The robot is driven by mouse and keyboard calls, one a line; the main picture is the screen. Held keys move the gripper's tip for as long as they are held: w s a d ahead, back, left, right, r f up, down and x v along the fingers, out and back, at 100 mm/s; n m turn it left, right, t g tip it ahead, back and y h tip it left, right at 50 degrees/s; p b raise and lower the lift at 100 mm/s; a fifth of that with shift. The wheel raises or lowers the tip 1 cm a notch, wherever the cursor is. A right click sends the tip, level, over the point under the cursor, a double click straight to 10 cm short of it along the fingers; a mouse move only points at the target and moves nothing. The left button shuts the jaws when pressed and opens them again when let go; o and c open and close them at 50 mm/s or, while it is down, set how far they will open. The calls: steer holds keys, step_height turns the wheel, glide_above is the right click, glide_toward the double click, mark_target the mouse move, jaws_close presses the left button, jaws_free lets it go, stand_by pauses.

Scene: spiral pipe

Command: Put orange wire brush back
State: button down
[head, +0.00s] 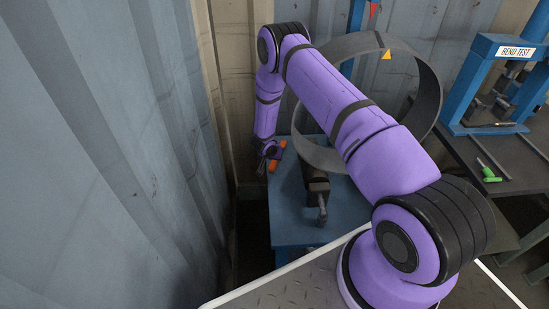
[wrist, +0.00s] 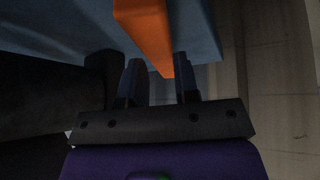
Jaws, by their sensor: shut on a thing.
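The orange wire brush (head: 272,166) shows as a small orange strip at the left edge of the blue table (head: 290,235) in the head view. In the wrist view the brush (wrist: 145,30) is a long orange bar running down between my fingers. My gripper (wrist: 160,85) is shut on its near end. In the head view my gripper (head: 272,152) is small and dark, low at the table's left edge. My fingers partly hide the brush, and I cannot tell whether it touches the table top.
A large grey pipe ring (head: 428,85) and a dark clamp-like tool (head: 318,190) are right of my gripper. A corrugated wall (head: 110,150) is close on the left. A blue bend-test frame (head: 470,85) and a green-handled tool (head: 490,172) are at the right.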

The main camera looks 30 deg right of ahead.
steer(key=shift+f, duration=0.3)
steer(key=shift+f, duration=0.15)
steer(key=c, duration=0.9)
jaws_free()
steer(key=shift+o, duration=0.2)
